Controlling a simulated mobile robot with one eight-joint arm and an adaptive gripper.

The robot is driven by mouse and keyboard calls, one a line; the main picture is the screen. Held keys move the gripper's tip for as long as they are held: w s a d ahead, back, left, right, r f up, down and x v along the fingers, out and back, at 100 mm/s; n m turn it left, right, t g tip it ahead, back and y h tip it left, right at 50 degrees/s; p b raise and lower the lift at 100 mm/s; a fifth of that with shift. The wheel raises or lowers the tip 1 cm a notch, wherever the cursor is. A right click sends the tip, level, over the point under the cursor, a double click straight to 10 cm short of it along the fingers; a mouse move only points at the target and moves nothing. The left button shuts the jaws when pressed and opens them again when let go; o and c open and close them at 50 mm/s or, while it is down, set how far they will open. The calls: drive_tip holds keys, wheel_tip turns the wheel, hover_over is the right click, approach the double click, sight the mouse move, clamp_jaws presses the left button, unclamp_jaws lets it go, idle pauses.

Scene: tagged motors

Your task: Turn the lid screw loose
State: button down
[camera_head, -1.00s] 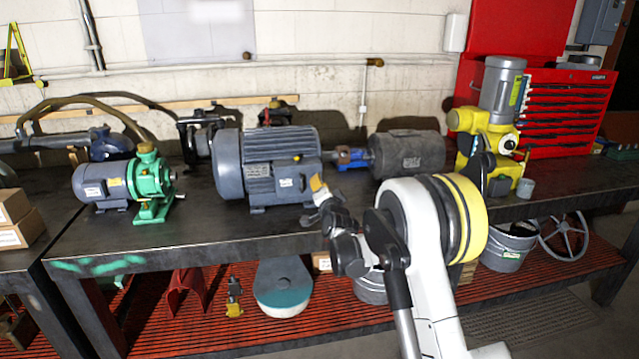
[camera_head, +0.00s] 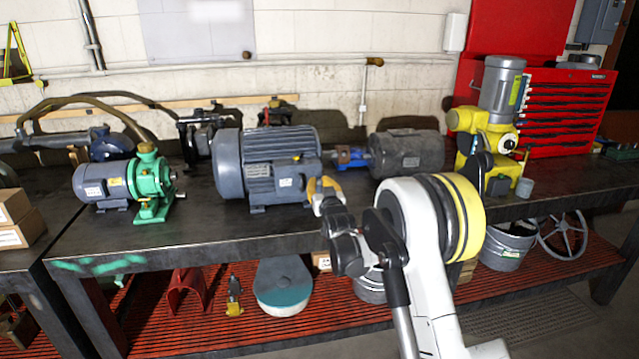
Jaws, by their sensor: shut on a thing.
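The large grey motor (camera_head: 228,165) stands on the workbench left of centre, with a terminal box and its lid (camera_head: 258,171) facing me. My gripper (camera_head: 318,187) is at the lower right front corner of this motor, its yellow-tipped fingers pointing toward it. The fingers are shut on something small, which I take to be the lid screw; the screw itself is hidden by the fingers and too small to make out.
A green and grey pump motor (camera_head: 148,180) stands to the left, a dark motor with a blue coupling (camera_head: 408,154) to the right. A yellow machine (camera_head: 488,125) and red tool chest (camera_head: 565,110) stand farther right. The bench front (camera_head: 200,238) is clear.

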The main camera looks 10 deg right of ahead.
drive_tip(key=n, duration=0.4)
drive_tip(key=shift+n, duration=0.3)
drive_tip(key=n, duration=0.4)
drive_tip(key=shift+n, duration=0.3)
drive_tip(key=n, duration=0.4)
drive_tip(key=shift+n, duration=2.4)
drive_tip(key=shift+d, duration=0.1)
drive_tip(key=c, duration=1.3)
unclamp_jaws()
